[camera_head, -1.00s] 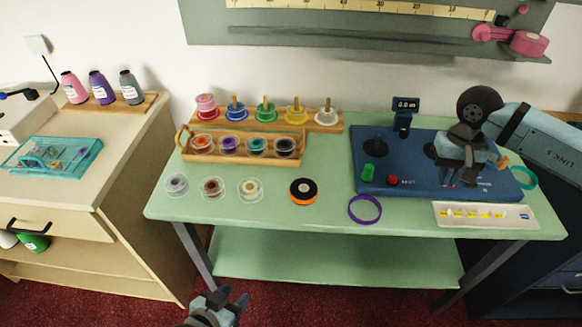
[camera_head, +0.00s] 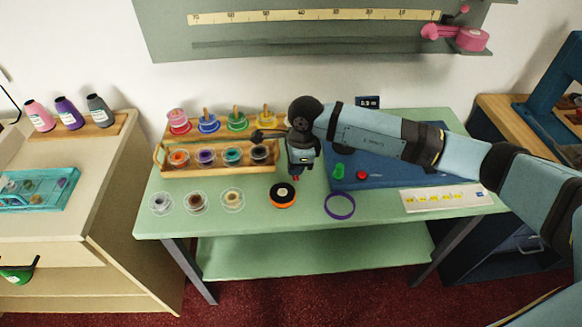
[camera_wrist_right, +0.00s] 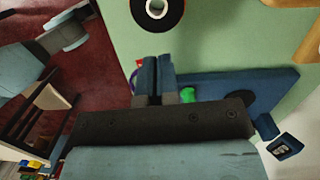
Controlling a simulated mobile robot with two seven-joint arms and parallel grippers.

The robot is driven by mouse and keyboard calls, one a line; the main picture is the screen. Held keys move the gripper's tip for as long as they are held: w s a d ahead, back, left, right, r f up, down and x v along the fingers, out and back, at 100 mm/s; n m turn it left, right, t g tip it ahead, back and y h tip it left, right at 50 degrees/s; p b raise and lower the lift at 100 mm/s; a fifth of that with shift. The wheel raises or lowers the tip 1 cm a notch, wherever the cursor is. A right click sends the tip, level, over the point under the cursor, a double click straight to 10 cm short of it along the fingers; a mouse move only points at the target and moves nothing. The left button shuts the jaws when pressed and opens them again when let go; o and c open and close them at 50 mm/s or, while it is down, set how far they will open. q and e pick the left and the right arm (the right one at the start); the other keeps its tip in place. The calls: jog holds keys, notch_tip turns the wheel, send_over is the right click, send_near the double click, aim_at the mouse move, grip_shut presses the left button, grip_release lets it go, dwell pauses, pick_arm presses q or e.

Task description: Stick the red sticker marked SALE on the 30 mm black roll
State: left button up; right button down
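A black roll with an orange edge and a pale core (camera_head: 283,195) lies flat on the green counter; it also shows at the top of the right wrist view (camera_wrist_right: 157,8). Another black roll (camera_head: 260,153) stands in the wooden tray's right end. I cannot read either width. My right gripper (camera_head: 296,176) is above the counter, just behind and right of the orange-edged roll, apart from it. Its fingers (camera_wrist_right: 155,75) are close together, with a small red piece, apparently the SALE sticker (camera_head: 295,178), at their tips. Its lettering is not readable. My left gripper is not visible in the head view.
A purple ring (camera_head: 340,205) lies right of the roll, before the blue device (camera_head: 385,172) with green knob and red button. A white label strip (camera_head: 446,198) lies at right. Three clear-flanged rolls (camera_head: 196,202) are at left. The wooden tray (camera_head: 215,170) stands behind.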

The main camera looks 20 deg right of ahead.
aim_at(291, 196)
jog(key=m, duration=0.1)
jog(key=m+p, duration=0.1)
jog(key=m, duration=0.1)
jog(key=a+m, duration=0.1)
jog(key=m, duration=0.1)
jog(key=shift+s+f+t+p, duration=0.1)
jog(key=shift+s+t+p, duration=0.2)
jog(key=shift+s+p, duration=0.1)
jog(key=m, duration=0.3)
jog(key=shift+s+a+f+h+p, duration=0.1)
jog(key=shift+h+p, duration=0.2)
jog(key=shift+p, duration=0.05)
jog(key=m, duration=0.2)
jog(key=m+p, duration=0.1)
jog(key=shift+s+a+f+t, duration=0.2)
jog(key=shift+s+f+t, duration=0.05)
jog(key=shift+t, duration=0.05)
jog(key=shift+s+f+m+h, duration=0.15)
jog(key=shift+m+h, duration=0.15)
jog(key=shift+m, duration=0.9)
jog(key=shift+f, duration=0.55)
notch_tip(291, 196, down, 3)
jog(key=shift+f+b, duration=0.1)
jog(key=shift+b, duration=1.05)
jog(key=shift+f, duration=0.35)
jog(key=shift+f+b, duration=0.2)
jog(key=shift+b, duration=0.1)
